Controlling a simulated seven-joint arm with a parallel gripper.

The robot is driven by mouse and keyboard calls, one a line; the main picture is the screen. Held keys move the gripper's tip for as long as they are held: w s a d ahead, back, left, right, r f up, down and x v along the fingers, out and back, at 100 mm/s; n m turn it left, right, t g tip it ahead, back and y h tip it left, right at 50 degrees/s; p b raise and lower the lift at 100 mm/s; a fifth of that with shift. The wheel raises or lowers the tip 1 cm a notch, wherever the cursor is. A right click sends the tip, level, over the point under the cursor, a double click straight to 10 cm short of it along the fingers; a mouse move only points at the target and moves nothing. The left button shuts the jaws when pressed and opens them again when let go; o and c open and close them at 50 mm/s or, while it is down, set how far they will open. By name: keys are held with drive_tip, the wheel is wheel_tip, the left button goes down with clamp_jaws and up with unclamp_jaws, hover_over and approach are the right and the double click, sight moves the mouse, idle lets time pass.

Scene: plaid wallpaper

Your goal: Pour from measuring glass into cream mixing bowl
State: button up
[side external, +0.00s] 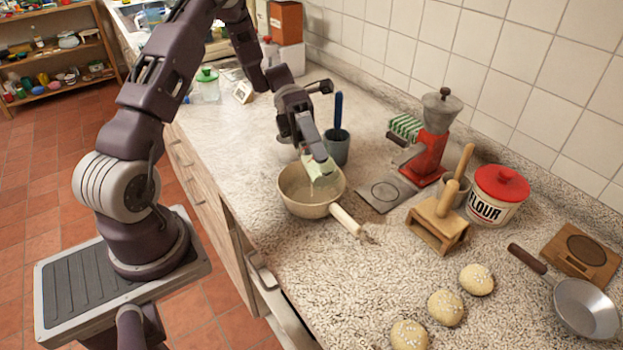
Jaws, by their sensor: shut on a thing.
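The cream mixing bowl (298,207) stands on the speckled counter, with a pale handle (346,221) pointing to the lower right. My gripper (318,163) is above the bowl's back rim, shut on the measuring glass (321,174). The glass is pale, greenish and see-through, and it is tilted over the bowl's opening. Its lower end is over or inside the bowl; I cannot tell which. The gripper covers part of the glass. I cannot make out how much is in the glass or the bowl.
A dark cup (337,149) with a blue-handled tool stands close behind the bowl. To the right are a flat grey plate (386,192), a red grinder (428,150), a wooden stand (437,231) and a flour tin (494,196). Several buns (446,308) lie in front. The counter's front edge is left of the bowl.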

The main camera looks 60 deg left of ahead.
drive_tip(key=shift+r+h, duration=0.6)
drive_tip(key=shift+r, duration=0.1)
drive_tip(key=shift+a+r+g+h, duration=0.1)
drive_tip(key=shift+r+g+h, duration=0.2)
drive_tip(key=shift+r+h, duration=0.45)
idle(0.4)
drive_tip(key=shift+w+a+r+g+h+b, duration=0.15)
drive_tip(key=shift+a+r+g+h, duration=0.1)
drive_tip(key=shift+r+h, duration=0.55)
drive_tip(key=shift+a+r+g+h+b, duration=0.1)
drive_tip(key=shift+a+r+g+h, duration=0.1)
drive_tip(key=shift+r+h, duration=0.65)
drive_tip(key=shift+w+a+r+g+h+b, duration=0.2)
drive_tip(key=shift+r+h, duration=0.3)
drive_tip(key=shift+r, duration=0.6)
idle(1.2)
